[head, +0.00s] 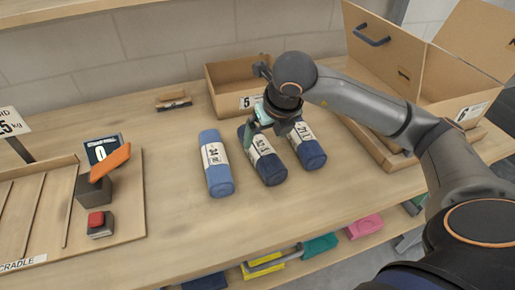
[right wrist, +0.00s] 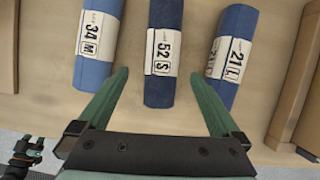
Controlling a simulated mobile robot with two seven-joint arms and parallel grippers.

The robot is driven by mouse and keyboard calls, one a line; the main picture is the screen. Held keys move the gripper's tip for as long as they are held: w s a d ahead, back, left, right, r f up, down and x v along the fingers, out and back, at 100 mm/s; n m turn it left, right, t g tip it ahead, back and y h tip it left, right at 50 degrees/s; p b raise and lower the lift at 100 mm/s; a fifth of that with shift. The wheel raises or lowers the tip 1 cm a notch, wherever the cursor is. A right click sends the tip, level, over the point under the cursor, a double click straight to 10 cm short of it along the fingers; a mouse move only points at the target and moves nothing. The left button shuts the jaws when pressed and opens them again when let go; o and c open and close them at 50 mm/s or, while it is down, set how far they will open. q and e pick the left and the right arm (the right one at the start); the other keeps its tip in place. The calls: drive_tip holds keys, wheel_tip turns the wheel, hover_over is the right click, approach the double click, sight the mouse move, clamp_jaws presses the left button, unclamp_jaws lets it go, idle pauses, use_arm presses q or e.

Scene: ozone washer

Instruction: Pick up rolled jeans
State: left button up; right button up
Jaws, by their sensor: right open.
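Three rolled jeans lie side by side on the wooden table. The left roll (head: 213,150) is lighter blue, and its tag reads 34 M in the right wrist view (right wrist: 93,45). The middle roll (head: 270,170) is dark blue, tagged 52 S (right wrist: 160,92). A dark part with green tips (right wrist: 30,150), apparently my left gripper, shows at the lower left.
A cardboard tray marked 5 (head: 228,98) stands behind the rolls. A large open carton (head: 385,60) is at the right. A slatted cradle (head: 60,190) and a red button (head: 97,219) are at the left. A lower shelf (head: 270,272) holds coloured items.

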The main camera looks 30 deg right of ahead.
sight(262, 146)
drive_tip(key=x, duration=0.3)
drive_tip(key=shift+f, duration=0.15)
drive_tip(key=shift+d+p+x, duration=0.2)
drive_tip(key=shift+p+x, duration=0.4)
drive_tip(key=shift+x, duration=2.15)
drive_tip(key=shift+w+r, duration=0.2)
clamp_jaws()
